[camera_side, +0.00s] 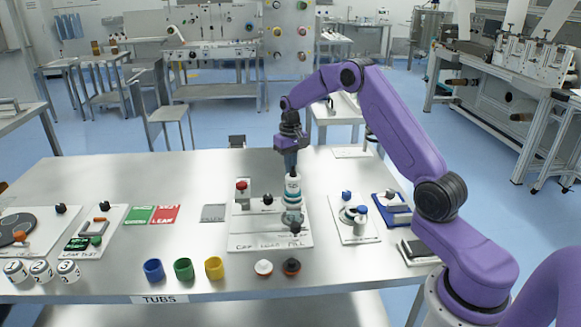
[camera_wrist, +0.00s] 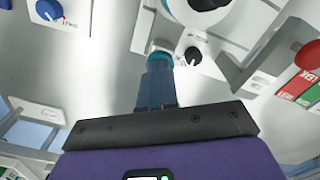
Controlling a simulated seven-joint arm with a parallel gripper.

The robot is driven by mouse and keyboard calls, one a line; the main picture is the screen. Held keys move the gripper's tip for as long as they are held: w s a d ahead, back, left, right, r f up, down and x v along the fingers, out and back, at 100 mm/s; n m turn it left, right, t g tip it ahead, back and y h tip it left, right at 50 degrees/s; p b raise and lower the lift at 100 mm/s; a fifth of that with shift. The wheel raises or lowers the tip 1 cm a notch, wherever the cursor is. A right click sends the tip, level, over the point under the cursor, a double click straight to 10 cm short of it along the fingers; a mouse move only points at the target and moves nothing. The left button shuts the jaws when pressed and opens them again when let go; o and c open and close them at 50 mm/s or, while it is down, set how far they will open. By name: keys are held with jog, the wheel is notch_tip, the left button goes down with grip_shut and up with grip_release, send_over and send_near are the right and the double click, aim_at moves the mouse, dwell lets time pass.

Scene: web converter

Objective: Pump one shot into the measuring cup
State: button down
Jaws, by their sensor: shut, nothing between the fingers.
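My gripper (camera_side: 290,168) points straight down with its fingers together and empty, directly above an upright white bottle-like cylinder (camera_side: 293,187) with teal parts on the white station plate. Whether the fingertips touch its top, I cannot tell. In the wrist view my gripper (camera_wrist: 160,68) shows its blue-grey fingers closed, with teal at their tips. To the right, a white plate (camera_side: 345,232) carries a blue knob and small white, grey and blue parts. Which item is the pump or measuring cup is too small to tell.
Blue (camera_side: 153,270), green (camera_side: 184,269) and yellow (camera_side: 214,268) tubs stand at the front edge. A red button (camera_side: 241,185) stands left of the cylinder. A blue tray (camera_side: 391,209) lies farther right. The table's back left is clear.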

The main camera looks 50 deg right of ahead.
jog(key=shift+r, duration=1.9)
jog(key=shift+r, duration=0.1)
notch_tip(320, 180, up, 6)
jog(key=shift+f, duration=0.1)
